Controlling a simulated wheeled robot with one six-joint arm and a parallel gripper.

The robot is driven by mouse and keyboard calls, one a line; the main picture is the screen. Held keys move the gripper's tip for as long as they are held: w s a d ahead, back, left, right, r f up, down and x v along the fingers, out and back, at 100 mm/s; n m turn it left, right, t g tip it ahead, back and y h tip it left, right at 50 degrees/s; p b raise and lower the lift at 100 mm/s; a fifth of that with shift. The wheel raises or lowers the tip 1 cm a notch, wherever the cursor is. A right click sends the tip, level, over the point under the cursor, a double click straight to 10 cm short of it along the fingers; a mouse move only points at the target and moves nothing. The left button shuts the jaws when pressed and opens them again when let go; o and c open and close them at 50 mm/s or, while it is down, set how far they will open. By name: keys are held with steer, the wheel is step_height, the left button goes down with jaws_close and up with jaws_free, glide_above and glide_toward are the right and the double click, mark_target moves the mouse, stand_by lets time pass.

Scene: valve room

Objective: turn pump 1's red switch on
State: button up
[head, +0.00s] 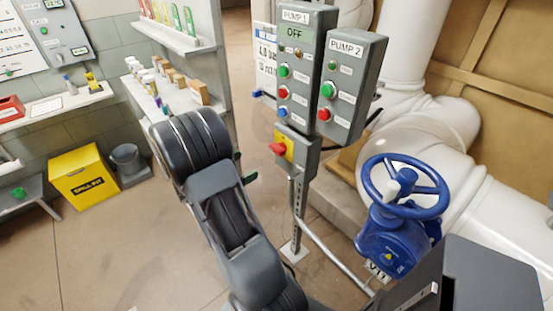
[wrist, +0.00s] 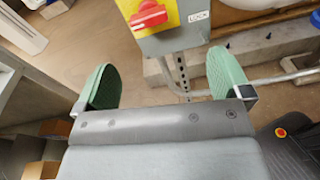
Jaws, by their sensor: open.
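The red switch (head: 278,148) sits on a yellow plate (head: 289,150) on a small grey box under the PUMP 1 panel (head: 304,60). The panel's display reads OFF. In the wrist view the red switch (wrist: 148,15) is at the top edge, its handle lying roughly crosswise on the yellow plate (wrist: 135,8). My gripper (wrist: 165,80) is open and empty, its green fingertips wide apart. The switch is ahead of the fingers, not between or touching them. In the head view my arm hides most of the gripper; only green bits show, left of the switch post.
The PUMP 2 panel (head: 345,85) stands right of PUMP 1. A blue valve wheel (head: 405,186) and white pipes are to the right. A metal post (head: 297,215) carries the switch box. A shelf (head: 180,40) stands at left; open floor lies left of my arm.

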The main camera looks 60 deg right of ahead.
mark_target(274, 151)
steer(key=s+d, duration=0.1)
steer(key=d, duration=0.4)
steer(key=s+d+f+n+h, duration=0.1)
steer(key=d, duration=0.4)
steer(key=s+d+f+n+p, duration=0.1)
steer(key=d, duration=0.3)
steer(key=shift+s+d+f+t+h, duration=0.15)
steer(key=shift+s+d+t+h, duration=0.15)
steer(key=shift+d, duration=0.1)
steer(key=c, duration=0.9)
